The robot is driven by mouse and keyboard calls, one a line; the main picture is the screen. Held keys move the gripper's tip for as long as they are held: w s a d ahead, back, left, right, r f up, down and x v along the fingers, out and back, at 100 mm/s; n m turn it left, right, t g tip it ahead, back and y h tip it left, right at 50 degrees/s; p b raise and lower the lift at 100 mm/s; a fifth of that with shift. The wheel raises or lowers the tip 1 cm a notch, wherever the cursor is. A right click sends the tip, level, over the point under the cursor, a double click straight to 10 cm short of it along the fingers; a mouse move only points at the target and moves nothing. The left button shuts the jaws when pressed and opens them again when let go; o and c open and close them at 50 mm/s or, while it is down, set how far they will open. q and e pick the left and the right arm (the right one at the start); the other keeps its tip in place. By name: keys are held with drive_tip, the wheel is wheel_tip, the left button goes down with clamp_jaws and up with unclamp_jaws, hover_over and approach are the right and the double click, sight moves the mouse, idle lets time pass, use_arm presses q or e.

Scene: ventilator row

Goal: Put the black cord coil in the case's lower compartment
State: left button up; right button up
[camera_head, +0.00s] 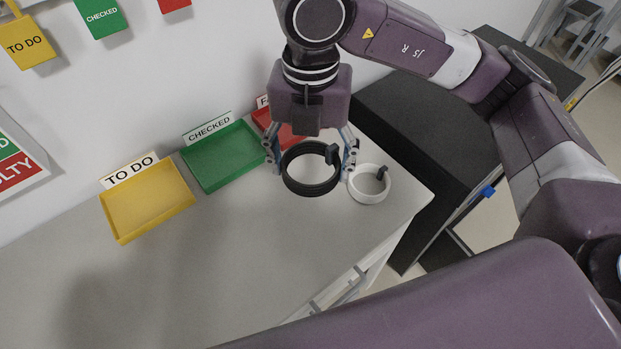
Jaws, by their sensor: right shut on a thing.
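The black cord coil (310,188) is a thick ring with a small dark clip on its right side. My right gripper (311,160) points down over the counter, with one finger at each side of the coil, and is shut on it. Whether the coil touches the counter or hangs just above it, I cannot tell. I cannot make out a case with a lower compartment in this view. My left gripper is not in view.
A white coil (370,194) with a dark clip lies close right of the black one. Yellow (150,211), green (222,160) and red (287,136) trays line the wall. A large black unit (425,125) stands beyond the counter's right edge. The front left counter (180,290) is clear.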

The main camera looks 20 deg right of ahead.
sight(339, 174)
drive_tip(key=d+f+n, duration=0.1)
drive_tip(key=n, duration=0.6)
drive_tip(key=d+n, duration=0.1)
drive_tip(key=n, duration=0.5)
drive_tip(key=d+f+n, duration=0.1)
drive_tip(key=d+n, duration=0.1)
drive_tip(key=n, duration=0.5)
drive_tip(key=shift+s+f+n, duration=0.2)
drive_tip(key=shift+f+n, duration=0.1)
drive_tip(key=shift+f, duration=0.05)
drive_tip(key=n, duration=0.3)
drive_tip(key=d+f+n, duration=0.1)
drive_tip(key=shift+s+n, duration=0.15)
drive_tip(key=shift+n, duration=0.25)
drive_tip(key=d+n, duration=0.1)
drive_tip(key=n, duration=0.4)
drive_tip(key=f+n, duration=0.1)
drive_tip(key=n, duration=0.4)
drive_tip(key=s+d+f+n, duration=0.1)
drive_tip(key=n, duration=0.4)
drive_tip(key=shift+d+f+n, duration=0.25)
drive_tip(key=shift+d+n, duration=0.05)
drive_tip(key=shift+d, duration=0.05)
